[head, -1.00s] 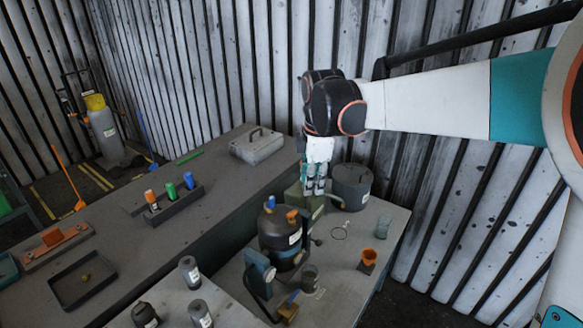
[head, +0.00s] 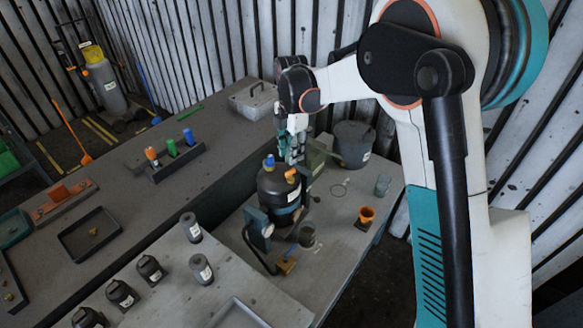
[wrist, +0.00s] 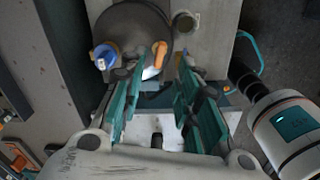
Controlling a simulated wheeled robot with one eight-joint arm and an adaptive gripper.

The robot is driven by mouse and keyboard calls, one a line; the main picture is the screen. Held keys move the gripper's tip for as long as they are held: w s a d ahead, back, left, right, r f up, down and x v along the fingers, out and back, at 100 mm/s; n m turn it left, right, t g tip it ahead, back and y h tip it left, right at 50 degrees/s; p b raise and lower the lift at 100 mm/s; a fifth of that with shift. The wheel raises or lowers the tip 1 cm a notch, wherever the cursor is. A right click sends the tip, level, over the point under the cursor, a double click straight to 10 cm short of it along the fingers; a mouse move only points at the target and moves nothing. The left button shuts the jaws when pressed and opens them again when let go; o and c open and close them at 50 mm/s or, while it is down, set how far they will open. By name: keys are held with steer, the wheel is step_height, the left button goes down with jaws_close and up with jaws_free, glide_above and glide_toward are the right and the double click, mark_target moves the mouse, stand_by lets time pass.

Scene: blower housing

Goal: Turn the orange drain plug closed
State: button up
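A dark round housing (head: 277,197) stands on the grey bench. On its top are an orange plug (head: 291,175) with a raised handle and a blue one (head: 269,161) to its left. In the wrist view the orange plug (wrist: 160,52) lies just past the fingertips, and the blue plug (wrist: 104,57) is further left. My gripper (head: 291,152) points down close to the orange plug. In the wrist view my gripper (wrist: 160,72) has its two teal fingers spread apart with nothing held between them. Whether a finger touches the plug I cannot tell.
A grey lidded pot (head: 354,146) stands right of my gripper. An orange funnel-like cup (head: 366,214) and a glass jar (head: 382,185) stand at the right of the bench. A small gauge post (head: 258,228) stands in front of the housing.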

mark_target(291, 170)
step_height(291, 170, down, 7)
steer(key=shift+r+b, duration=0.1)
steer(key=shift+b, duration=0.2)
jaws_close()
